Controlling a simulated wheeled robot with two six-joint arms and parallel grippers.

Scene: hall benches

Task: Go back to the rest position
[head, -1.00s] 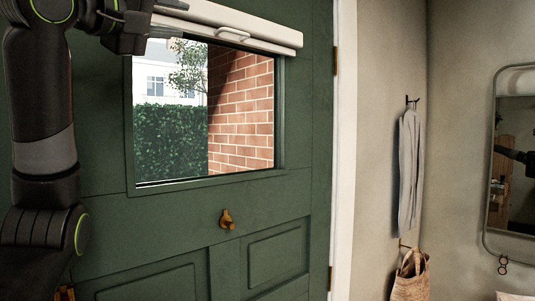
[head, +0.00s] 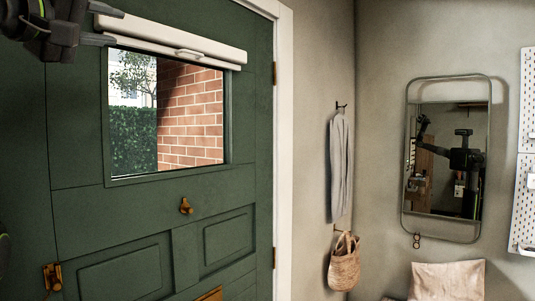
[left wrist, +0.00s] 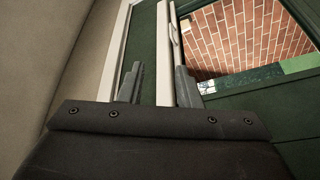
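My left gripper (head: 108,25) is at the top left of the head view, by the left end of a long white blind bar (head: 180,40) with a small handle, above the green door's window. Its two fingers are apart. In the left wrist view the fingers of the left gripper (left wrist: 158,88) are spread, and the white bar (left wrist: 165,40) runs between them with gaps showing. I cannot tell whether a finger touches the bar. My right gripper is not in view.
The green door (head: 120,215) has a brass knob (head: 186,206) and a brass latch (head: 53,277). To the right are a hanging grey garment (head: 340,165), a woven bag (head: 344,262), a mirror (head: 447,160) reflecting dark arm parts, and a pegboard (head: 528,150).

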